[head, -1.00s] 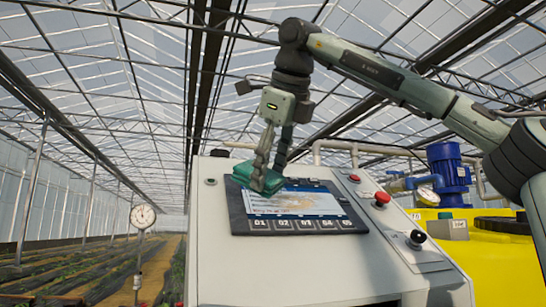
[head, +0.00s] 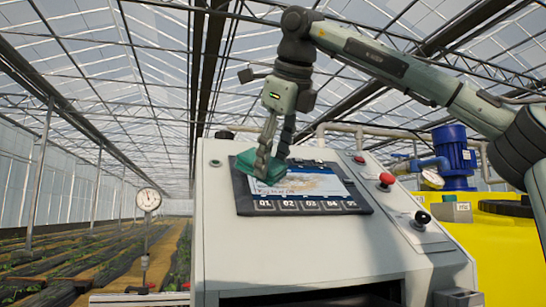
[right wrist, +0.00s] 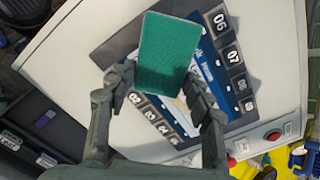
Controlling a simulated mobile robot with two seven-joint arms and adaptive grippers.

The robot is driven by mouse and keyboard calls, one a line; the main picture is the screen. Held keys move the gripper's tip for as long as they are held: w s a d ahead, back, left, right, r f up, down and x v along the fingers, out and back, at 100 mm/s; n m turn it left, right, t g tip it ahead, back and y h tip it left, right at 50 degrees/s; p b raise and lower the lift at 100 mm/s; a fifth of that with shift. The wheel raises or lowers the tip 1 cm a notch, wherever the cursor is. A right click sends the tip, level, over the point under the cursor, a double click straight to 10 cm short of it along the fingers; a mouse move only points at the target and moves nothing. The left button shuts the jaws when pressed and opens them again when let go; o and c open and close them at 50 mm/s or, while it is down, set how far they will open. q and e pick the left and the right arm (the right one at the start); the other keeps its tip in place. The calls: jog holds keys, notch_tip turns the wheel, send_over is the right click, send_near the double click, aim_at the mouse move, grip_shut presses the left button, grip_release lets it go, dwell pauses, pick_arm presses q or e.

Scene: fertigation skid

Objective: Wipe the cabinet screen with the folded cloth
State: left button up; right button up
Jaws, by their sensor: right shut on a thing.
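The folded cloth (head: 260,170) is green, and it also shows in the right wrist view (right wrist: 167,50). My right gripper (head: 272,158) is shut on it, with a finger at either side in the right wrist view (right wrist: 157,88). The cloth lies over the upper left of the cabinet screen (head: 312,184) and seems to touch it. The screen shows pale blue and white with a brownish smear (head: 318,181) on its middle and right. The part under the cloth is hidden. My left gripper is out of view.
Numbered keys (head: 308,205) run below the screen. A red button (head: 386,180) and a black knob (head: 421,219) stand up on the cabinet (head: 235,255) to the right. A blue motor (head: 455,158) and yellow tank (head: 510,240) stand behind. A round gauge (head: 148,200) is at left.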

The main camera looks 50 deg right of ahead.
jog(key=shift+x, duration=0.95)
jog(key=shift+s+d, duration=0.1)
jog(key=shift+d, duration=0.05)
jog(key=shift+s+d+r, duration=0.1)
jog(key=shift+s+d, duration=0.25)
jog(key=shift+d, duration=0.2)
jog(key=shift+s+d, duration=1.05)
jog(key=shift+d, duration=0.9)
jog(key=shift+s+d, duration=1.1)
jog(key=shift+d, duration=0.9)
jog(key=shift+s+d, duration=1.05)
jog(key=shift+d, duration=0.9)
jog(key=shift+s+d, duration=0.1)
jog(key=shift+d, duration=0.1)
jog(key=shift+s+d+r, duration=0.2)
jog(key=shift+s, duration=0.05)
jog(key=c, duration=0.4)
jog(key=shift+w+a+f, duration=0.1)
jog(key=shift+w+a, duration=0.3)
jog(key=shift+a, duration=0.4)
jog(key=shift+w+a+f, duration=0.1)
jog(key=shift+w+a, duration=0.35)
jog(key=shift+a, duration=0.35)
jog(key=shift+c, duration=0.2)
jog(key=shift+w+a, duration=1)
jog(key=shift+a, duration=0.85)
jog(key=shift+w+a, duration=1)
jog(key=shift+a, duration=0.85)
jog(key=shift+w+a, duration=1)
jog(key=shift+a, duration=0.85)
